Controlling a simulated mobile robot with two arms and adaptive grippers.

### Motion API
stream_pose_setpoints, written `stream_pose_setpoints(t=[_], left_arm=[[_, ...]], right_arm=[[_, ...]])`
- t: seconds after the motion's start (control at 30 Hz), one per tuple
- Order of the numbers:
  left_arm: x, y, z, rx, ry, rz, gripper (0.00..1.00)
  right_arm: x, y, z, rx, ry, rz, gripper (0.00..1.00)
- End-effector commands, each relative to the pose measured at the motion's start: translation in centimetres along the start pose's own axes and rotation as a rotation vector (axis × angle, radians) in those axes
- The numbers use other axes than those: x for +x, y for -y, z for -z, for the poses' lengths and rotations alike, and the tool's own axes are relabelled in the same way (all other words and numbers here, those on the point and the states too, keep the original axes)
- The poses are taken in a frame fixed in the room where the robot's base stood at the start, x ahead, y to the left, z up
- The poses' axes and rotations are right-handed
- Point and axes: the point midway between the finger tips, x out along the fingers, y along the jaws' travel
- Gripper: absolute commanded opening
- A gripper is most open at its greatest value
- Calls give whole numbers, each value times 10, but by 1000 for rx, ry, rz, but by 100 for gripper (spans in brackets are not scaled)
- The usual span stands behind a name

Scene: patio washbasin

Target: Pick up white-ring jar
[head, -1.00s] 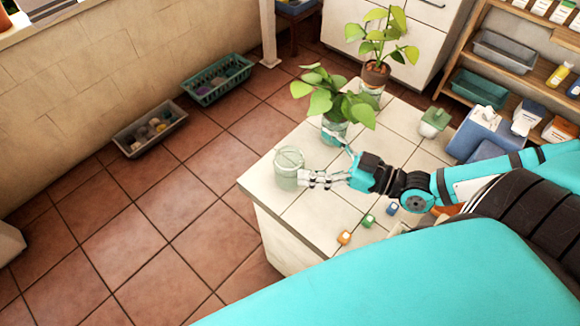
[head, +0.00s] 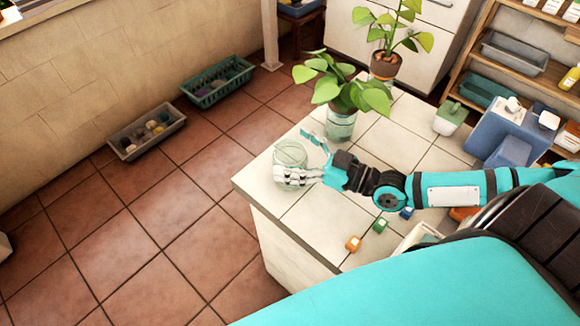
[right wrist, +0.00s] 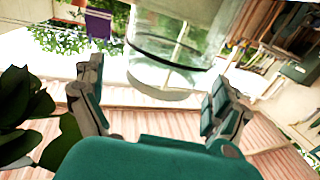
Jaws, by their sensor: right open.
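A clear greenish glass jar (head: 291,153) stands upright near the left corner of the white tiled counter (head: 395,148). My right gripper (head: 303,158) is open at the jar's right side, one finger in front of it and the other behind and to the right. In the right wrist view the jar (right wrist: 168,62) shows beyond and between the spread fingertips (right wrist: 155,98), with a pale band near its base. I cannot tell whether a finger touches it. My left gripper is not in view.
A leafy plant in a glass jar (head: 340,124) stands close behind my right gripper, with a potted plant (head: 386,64) farther back. Small coloured blocks (head: 353,244) lie at the counter's front. A blue dispenser box (head: 495,132) stands at right.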

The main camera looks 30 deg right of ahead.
Motion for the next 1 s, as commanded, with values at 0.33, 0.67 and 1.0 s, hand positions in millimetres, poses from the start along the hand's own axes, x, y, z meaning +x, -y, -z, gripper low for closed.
stream_pose_setpoints(t=[0.33, 0.67, 1.0], left_arm=[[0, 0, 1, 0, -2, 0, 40], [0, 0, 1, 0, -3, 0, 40], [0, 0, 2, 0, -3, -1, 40]], right_arm=[[12, 0, 0, -1, 1, 1, 100], [12, 0, 0, -1, 1, 1, 59], [12, 0, 0, -1, 0, 1, 31]])
